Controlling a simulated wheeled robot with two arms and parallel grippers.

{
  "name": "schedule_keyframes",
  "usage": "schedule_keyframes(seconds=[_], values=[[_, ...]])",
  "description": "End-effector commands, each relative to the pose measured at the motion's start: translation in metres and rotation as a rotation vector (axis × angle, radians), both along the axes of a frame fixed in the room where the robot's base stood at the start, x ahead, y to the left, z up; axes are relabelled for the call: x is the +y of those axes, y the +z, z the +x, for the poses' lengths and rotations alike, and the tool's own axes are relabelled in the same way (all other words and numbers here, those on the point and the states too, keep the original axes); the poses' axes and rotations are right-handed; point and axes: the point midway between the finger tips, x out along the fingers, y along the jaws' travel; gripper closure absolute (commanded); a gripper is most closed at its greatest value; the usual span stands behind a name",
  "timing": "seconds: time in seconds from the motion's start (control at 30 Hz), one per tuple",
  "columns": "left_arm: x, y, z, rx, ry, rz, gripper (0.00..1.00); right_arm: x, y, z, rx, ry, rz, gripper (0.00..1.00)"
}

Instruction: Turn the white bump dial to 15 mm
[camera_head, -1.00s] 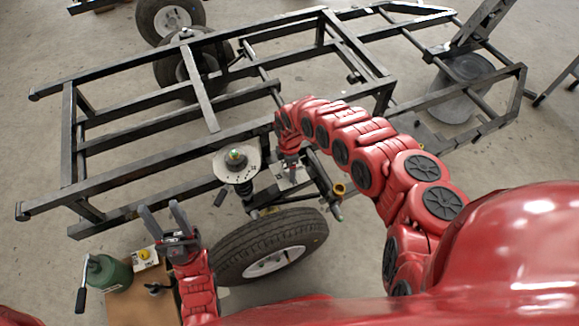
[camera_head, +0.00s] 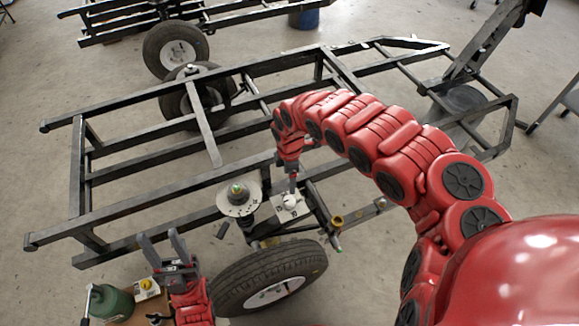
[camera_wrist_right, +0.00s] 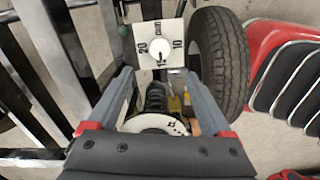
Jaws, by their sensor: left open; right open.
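The white bump dial (camera_head: 290,204) is a round white knob on a square white plate beside the suspension strut. In the right wrist view the white knob (camera_wrist_right: 160,53) sits ahead of the fingers, on its plate with dark numbers around it. The pointer and exact setting are too small to read surely. My right gripper (camera_head: 292,184) hangs just above the plate; in its wrist view the two grey fingers (camera_wrist_right: 160,80) are apart with nothing held between them. My left gripper (camera_head: 161,242) is open and empty, left of the wheel and away from the dial.
The strut with its round white top plate (camera_head: 238,198) stands left of the dial. A tyre (camera_head: 270,277) is in front, and the black trailer frame (camera_head: 130,215) runs behind. A green canister (camera_head: 110,302) and a yellow knob (camera_head: 146,284) on a white plate are at lower left.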

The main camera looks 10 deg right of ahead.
Motion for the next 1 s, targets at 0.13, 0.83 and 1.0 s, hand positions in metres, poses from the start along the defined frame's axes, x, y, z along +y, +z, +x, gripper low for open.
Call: schedule_keyframes(seconds=[0.13,0.83,1.0], values=[[0.0,0.008,0.0,0.0,0.0,0.0,0.5,-0.001,0.024,0.002,-0.004,0.0,-0.002,0.16],[0.0,0.009,0.0,0.0,0.0,0.0,0.5,0.001,0.03,0.001,-0.002,-0.001,0.003,0.16],[0.0,0.009,0.0,0.0,0.0,0.0,0.5,0.042,0.029,0.032,-0.103,-0.044,0.114,0.16]])
